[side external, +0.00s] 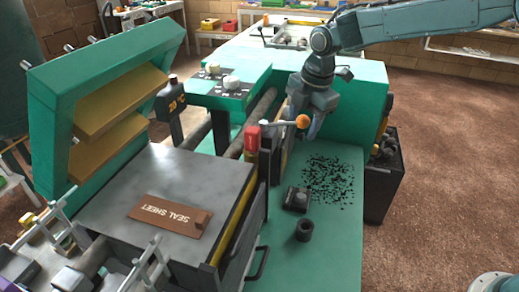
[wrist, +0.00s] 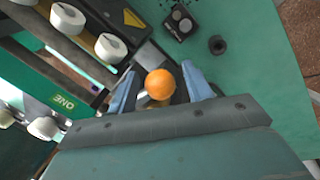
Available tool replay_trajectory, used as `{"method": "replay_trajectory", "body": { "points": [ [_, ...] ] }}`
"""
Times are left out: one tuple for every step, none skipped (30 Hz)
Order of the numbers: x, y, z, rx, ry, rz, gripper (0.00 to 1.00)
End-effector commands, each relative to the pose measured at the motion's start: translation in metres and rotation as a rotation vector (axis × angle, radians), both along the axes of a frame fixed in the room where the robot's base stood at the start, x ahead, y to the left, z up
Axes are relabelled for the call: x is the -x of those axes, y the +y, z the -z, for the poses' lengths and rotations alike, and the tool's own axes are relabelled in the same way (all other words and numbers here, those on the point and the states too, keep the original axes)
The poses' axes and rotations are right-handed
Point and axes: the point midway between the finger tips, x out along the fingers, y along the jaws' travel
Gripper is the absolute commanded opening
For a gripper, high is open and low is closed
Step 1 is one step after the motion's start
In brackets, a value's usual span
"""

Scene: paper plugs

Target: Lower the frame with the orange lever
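The orange ball knob (side external: 302,121) ends a pale lever rod (side external: 278,124) beside the press bed. In the wrist view the orange knob (wrist: 160,84) lies between the two blue-grey fingers of my gripper (wrist: 161,76). The fingers are apart, with a gap visible on each side of the knob. In the side view my gripper (side external: 309,119) hangs at the knob, pointing down. The green frame (side external: 68,100) with tan slabs stands raised and tilted at the left, above the bed. A brown seal sheet (side external: 170,215) lies on the grey bed (side external: 205,179).
A red-capped post (side external: 252,138) stands just left of the lever. A small black box (side external: 296,198) and a black ring (side external: 304,231) sit on the green plate, near scattered black bits (side external: 329,179). A panel with white knobs (side external: 222,87) is behind.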

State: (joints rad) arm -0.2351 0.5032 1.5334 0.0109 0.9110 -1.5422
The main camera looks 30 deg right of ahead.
Motion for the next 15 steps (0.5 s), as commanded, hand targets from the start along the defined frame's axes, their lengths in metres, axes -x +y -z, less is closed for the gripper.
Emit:
{"method": "replay_trajectory", "body": {
  "points": [
    [0.0000,0.0000,-0.0001,0.000,0.000,0.000,0.42],
    [0.0000,0.0000,-0.0002,0.000,0.000,0.000,0.36],
    [0.0000,0.0000,-0.0002,0.000,0.000,0.000,0.29],
    [0.0001,0.0000,-0.0002,0.000,0.000,0.000,0.23],
    [0.0002,0.0001,-0.0002,0.000,0.001,0.000,0.17],
    [0.0004,0.0001,-0.0001,0.000,0.001,-0.001,0.09],
    [0.0004,0.0002,-0.0001,0.000,0.001,-0.001,0.03],
    [0.0005,0.0003,-0.0001,0.001,0.002,-0.001,0.00],
    [0.0006,0.0004,-0.0001,0.000,0.002,-0.002,0.00],
    [0.0008,0.0006,-0.0001,0.000,0.002,-0.003,0.00],
    [0.0008,0.0007,-0.0001,0.000,0.002,-0.003,0.00],
    [0.0009,0.0008,-0.0001,0.000,0.003,-0.004,0.00],
    [0.0010,0.0009,0.0000,0.001,0.003,-0.005,0.00],
    [0.0011,0.0010,0.0000,0.000,0.003,-0.006,0.00],
    [0.0012,0.0011,0.0000,0.000,0.003,-0.007,0.00]
  ]
}}
